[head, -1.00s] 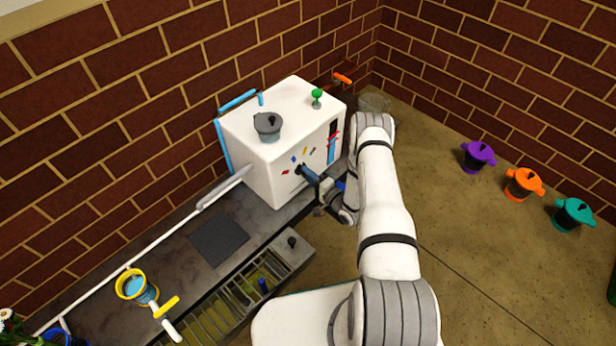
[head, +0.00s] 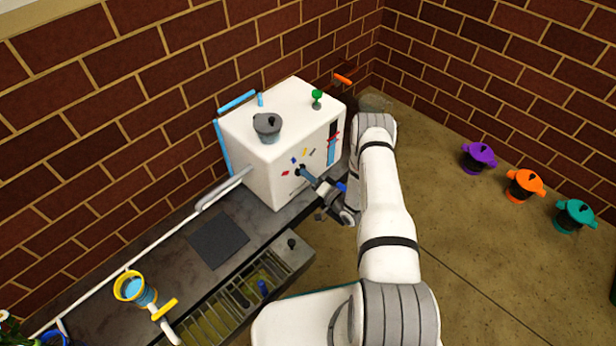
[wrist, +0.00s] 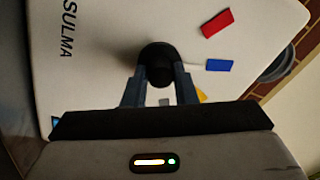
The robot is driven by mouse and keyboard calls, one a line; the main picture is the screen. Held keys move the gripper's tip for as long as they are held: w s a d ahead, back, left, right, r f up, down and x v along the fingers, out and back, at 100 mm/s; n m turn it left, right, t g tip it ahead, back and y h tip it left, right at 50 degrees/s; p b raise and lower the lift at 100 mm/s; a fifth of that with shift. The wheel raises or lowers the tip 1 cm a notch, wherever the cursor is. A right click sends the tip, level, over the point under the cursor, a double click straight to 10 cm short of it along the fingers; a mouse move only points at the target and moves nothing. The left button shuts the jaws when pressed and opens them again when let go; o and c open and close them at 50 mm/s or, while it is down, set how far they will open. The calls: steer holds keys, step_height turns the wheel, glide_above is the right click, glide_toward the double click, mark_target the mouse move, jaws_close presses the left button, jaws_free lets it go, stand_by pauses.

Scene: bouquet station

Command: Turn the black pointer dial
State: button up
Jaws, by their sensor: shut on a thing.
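The black pointer dial (wrist: 158,62) sits on the white front face of the box (head: 262,176). In the wrist view it is round and dark, between the two fingers of my gripper (wrist: 160,76). The fingers are shut on it from both sides. In the head view my gripper (head: 306,175) reaches the same face and largely hides the dial. Red (wrist: 217,23), blue (wrist: 220,65) and yellow (wrist: 201,95) marks lie around the dial on the face. Which way the pointer faces cannot be told.
A grey lidded pot (head: 267,127) and a small green knob (head: 317,97) are on top of the box. An open slatted drawer (head: 250,285) juts out below. Purple (head: 478,158), orange (head: 524,185) and teal (head: 573,215) pots stand on the floor at right.

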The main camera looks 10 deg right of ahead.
steer(key=shift+a, duration=0.1)
steer(key=o, duration=1)
steer(key=p+v, duration=0.2)
steer(key=v, duration=0.6)
